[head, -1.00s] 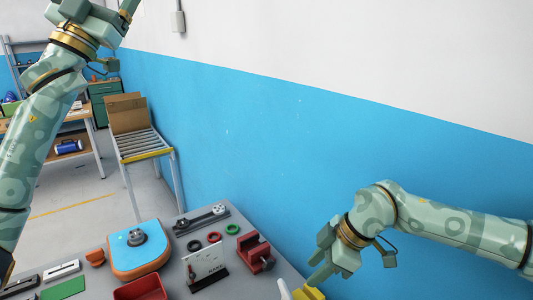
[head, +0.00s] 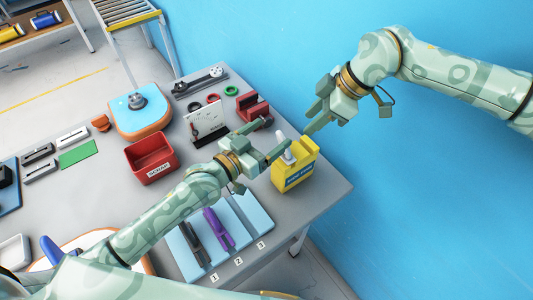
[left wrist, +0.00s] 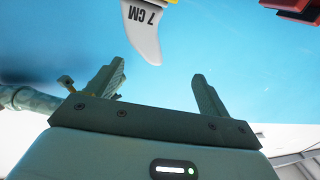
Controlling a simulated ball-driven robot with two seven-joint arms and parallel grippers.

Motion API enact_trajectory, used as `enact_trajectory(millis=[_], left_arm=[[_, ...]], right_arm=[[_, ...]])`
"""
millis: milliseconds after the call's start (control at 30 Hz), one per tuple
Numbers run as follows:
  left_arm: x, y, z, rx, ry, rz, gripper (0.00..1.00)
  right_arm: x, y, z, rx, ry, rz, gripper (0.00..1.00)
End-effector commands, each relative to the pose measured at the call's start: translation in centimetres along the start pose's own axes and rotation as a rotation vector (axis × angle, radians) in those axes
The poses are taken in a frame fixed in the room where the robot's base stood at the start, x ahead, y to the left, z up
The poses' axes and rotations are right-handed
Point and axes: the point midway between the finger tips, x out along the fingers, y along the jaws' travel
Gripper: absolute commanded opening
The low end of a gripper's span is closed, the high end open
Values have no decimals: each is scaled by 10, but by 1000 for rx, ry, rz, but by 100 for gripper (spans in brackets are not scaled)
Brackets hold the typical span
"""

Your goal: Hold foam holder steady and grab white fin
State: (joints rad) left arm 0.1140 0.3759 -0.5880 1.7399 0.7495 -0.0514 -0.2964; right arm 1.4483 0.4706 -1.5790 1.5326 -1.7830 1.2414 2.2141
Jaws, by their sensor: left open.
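The yellow foam holder (head: 296,173), a block with a blue label, stands upright near the right edge of the grey table. The white fin (head: 285,153) sticks up from its top. In the left wrist view the white fin (left wrist: 143,32), marked "7 CM", is beyond the fingers and clear of them. My left gripper (head: 274,138) is open and empty, just left of the fin, with one fingertip close to it in the head view. My right gripper (head: 311,121) is above and behind the holder, its fingers apart and empty; contact with the holder is not visible.
A light blue pad (head: 257,211) numbered 1 to 3 holds a black fin (head: 196,243) and a purple fin (head: 219,229). A red scrap bin (head: 150,158), a white card stand (head: 205,119) and a red vise (head: 252,105) stand behind my left arm. The blue wall is close on the right.

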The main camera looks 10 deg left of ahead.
Motion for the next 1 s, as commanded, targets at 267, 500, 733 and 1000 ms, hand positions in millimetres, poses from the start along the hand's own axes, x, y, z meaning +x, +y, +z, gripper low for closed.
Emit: enact_trajectory(millis=[267,500,733,1000], left_arm=[[-25,31,86,54,-309,105,80],[-20,26,101,100,-377,146,80],[15,31,115,101,-377,146,80],[39,34,124,103,-376,145,80]], right_arm=[[0,0,0,0,0,0,36],[0,0,0,0,0,0,36],[0,0,0,0,0,0,36],[0,0,0,0,0,0,36]])
